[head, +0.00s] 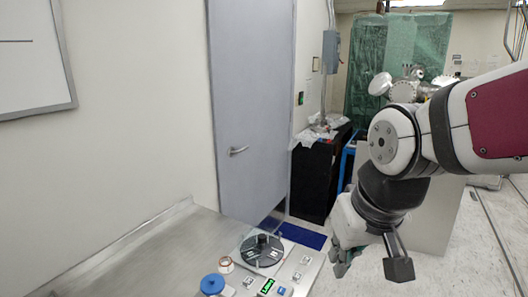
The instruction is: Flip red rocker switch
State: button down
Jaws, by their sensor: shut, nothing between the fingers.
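A control panel (277,267) lies on the metal bench at the lower middle of the head view. It carries a black round dial (261,251), a small lit green display (267,286) and several small switches, such as one at its right side (306,260). I cannot make out a red rocker switch; the controls are small and the bottom edge cuts the panel off. My gripper (341,266) hangs to the right of the panel, pointing down, shut and empty. It is apart from the panel in the picture; its height above the bench level is hard to tell.
A blue round knob (212,284) and a red-and-white round piece (225,265) sit left of the dial. The metal bench (150,262) is bare further left. A grey door (252,110), a black cabinet (313,180) and metal vacuum equipment (405,88) stand behind.

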jog(key=s+d+r+m+t+h, duration=0.1)
jog(key=s+d+r, duration=0.3)
jog(key=s, duration=0.5)
jog(key=shift+d+r+m+t, duration=0.2)
jog(key=shift+d+m+t, duration=0.3)
jog(key=shift+d, duration=0.75)
